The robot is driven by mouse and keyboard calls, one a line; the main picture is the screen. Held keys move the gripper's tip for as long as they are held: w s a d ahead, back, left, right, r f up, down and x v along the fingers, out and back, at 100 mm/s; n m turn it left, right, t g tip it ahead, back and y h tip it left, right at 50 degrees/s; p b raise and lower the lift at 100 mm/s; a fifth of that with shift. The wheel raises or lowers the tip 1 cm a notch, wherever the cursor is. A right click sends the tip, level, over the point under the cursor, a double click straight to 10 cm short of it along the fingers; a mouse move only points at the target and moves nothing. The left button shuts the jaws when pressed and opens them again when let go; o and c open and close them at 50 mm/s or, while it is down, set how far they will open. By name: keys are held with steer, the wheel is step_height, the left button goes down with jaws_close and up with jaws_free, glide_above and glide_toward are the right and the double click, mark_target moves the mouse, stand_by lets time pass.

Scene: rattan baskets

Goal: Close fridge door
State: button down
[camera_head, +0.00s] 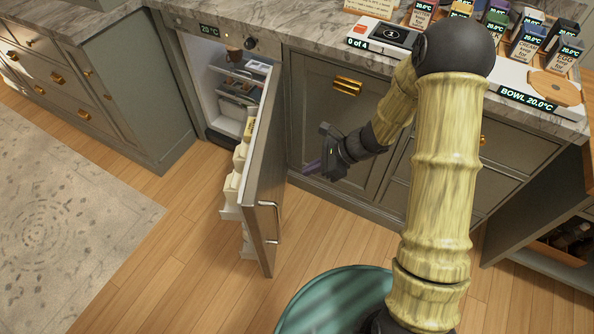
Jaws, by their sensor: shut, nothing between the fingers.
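The fridge (210,97) is built in under the marble counter, and its inside with shelves and a few items shows. Its door (262,185) stands wide open, swung out into the room, hinged on the right side of the fridge. White door shelves with items face left, and a metal handle (276,222) is on the right, outer face near the free edge. My gripper (309,168) is shut and empty, to the right of the door, between it and the grey cabinet front. It looks apart from the door.
A grey cabinet (345,125) with a brass handle is right behind my gripper. Boxes and a scale stand on the counter (310,37) above. Drawers (60,75) line the left. Wood floor (170,250) is clear left of the door, with a rug (60,220) beyond.

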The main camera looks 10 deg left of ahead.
mark_target(265, 183)
steer(key=x, duration=0.3)
steer(key=a+r+x, duration=0.1)
steer(key=x, duration=0.7)
steer(key=shift+s+a+r+b, duration=0.1)
steer(key=shift+a+r+b, duration=0.1)
steer(key=shift+a+b, duration=0.25)
steer(key=shift+a, duration=0.35)
steer(key=shift+a, duration=0.15)
